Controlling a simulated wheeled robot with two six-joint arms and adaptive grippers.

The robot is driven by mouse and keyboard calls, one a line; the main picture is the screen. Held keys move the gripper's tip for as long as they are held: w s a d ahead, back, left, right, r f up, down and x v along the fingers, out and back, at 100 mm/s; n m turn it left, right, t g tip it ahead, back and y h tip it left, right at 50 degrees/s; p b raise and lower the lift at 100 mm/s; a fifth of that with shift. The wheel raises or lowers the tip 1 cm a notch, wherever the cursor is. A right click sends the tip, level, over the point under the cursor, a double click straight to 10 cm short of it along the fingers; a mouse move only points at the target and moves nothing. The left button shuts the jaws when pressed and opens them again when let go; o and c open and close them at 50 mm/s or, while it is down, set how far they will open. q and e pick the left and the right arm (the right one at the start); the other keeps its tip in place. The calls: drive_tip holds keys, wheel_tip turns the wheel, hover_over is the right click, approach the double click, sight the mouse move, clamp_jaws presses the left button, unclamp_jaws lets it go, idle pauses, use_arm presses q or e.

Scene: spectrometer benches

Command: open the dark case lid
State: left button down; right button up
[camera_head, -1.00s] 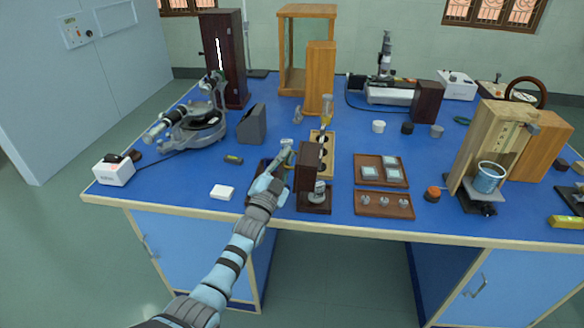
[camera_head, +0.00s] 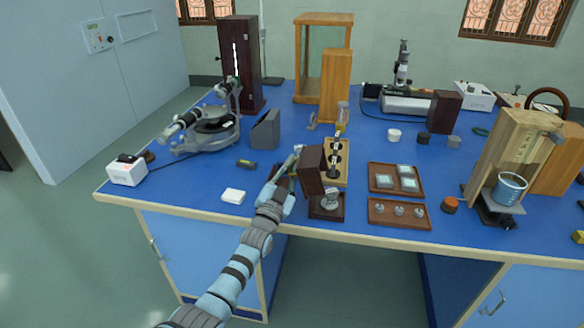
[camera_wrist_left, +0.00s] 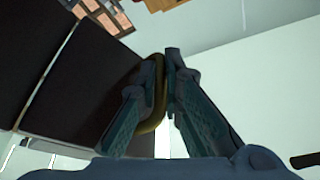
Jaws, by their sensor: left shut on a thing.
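The dark case has a brown lid (camera_head: 312,171), which stands raised and tilted above its dark base (camera_head: 326,212) near the table's front edge. A grey metal piece (camera_head: 330,198) shows on the base. My left gripper (camera_head: 296,160) is at the left side of the lid. In the left wrist view my left gripper (camera_wrist_left: 166,75) is shut on a brass loop handle (camera_wrist_left: 159,92), beside dark panels (camera_wrist_left: 90,70). The fingers partly hide the handle. My right gripper is in neither view.
A wooden holder (camera_head: 344,180) with round holes stands just behind the case. Two brown trays (camera_head: 399,222) lie to its right.

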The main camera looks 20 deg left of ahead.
use_arm(q)
drive_tip(key=c, duration=2)
unclamp_jaws()
drive_tip(key=v, duration=1.2)
